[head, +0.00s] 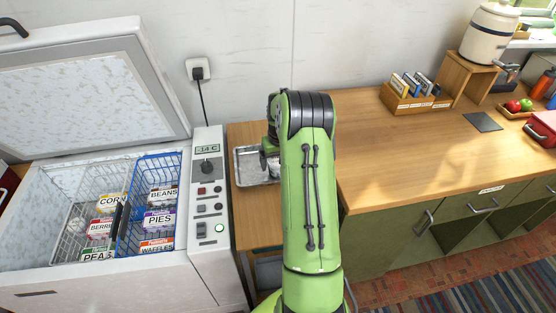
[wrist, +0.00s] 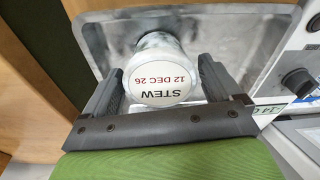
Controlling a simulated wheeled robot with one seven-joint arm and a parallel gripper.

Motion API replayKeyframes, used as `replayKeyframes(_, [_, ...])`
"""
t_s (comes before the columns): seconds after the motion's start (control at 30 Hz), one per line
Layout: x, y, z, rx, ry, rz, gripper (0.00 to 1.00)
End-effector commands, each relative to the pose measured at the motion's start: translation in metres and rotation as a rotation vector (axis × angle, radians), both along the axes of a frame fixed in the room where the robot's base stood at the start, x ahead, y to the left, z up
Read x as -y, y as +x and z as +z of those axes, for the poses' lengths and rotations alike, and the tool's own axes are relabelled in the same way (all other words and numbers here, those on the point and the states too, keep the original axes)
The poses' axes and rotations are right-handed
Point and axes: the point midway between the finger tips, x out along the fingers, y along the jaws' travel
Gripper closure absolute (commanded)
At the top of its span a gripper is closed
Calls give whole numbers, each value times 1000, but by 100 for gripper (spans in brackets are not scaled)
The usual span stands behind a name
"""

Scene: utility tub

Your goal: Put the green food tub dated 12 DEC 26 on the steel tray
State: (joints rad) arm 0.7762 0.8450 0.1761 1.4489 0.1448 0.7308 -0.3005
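A round tub (wrist: 168,78) reads "STEW 12 DEC 26" on its pale lid in the wrist view. It looks whitish-grey rather than green here. It is at the steel tray (wrist: 95,45), with its lid facing my camera; its underside is hidden. My gripper (wrist: 161,60) has one finger on each side of the tub. Whether the fingers press on it or stand just clear, I cannot tell. In the head view the steel tray (head: 246,167) lies on the wooden surface right of the freezer's control panel, partly hidden by my arm.
An open chest freezer (head: 35,215) stands at left, with a wire basket and a blue basket (head: 145,245) of labelled food packs. Its control panel (head: 208,180) is close beside the tray. The wooden counter (head: 400,150) at right is mostly clear, with several items along its back.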

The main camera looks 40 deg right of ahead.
Motion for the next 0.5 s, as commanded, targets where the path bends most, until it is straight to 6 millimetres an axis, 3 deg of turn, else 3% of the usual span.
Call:
replayKeyframes(0.3, [0, 0, 5, 1, 0, 0, 0])
replayKeyframes(0.37, [0, 0, 13, 3, -3, 0, 0])
replayKeyframes(0.5, [-1, -4, 48, 4, -5, 1, 0])
